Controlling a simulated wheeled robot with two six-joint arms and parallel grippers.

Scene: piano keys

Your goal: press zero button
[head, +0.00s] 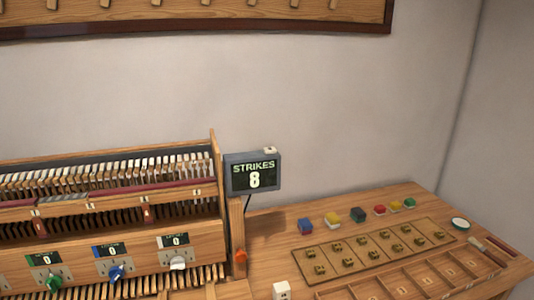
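A white block (281,290) with small dark marks stands on the bench at the bottom edge, partly cut off. I cannot tell from a label which one is the zero button. Neither of my grippers is in view.
The piano action (110,190) fills the left, with green, blue and white knobs below small displays reading 0.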

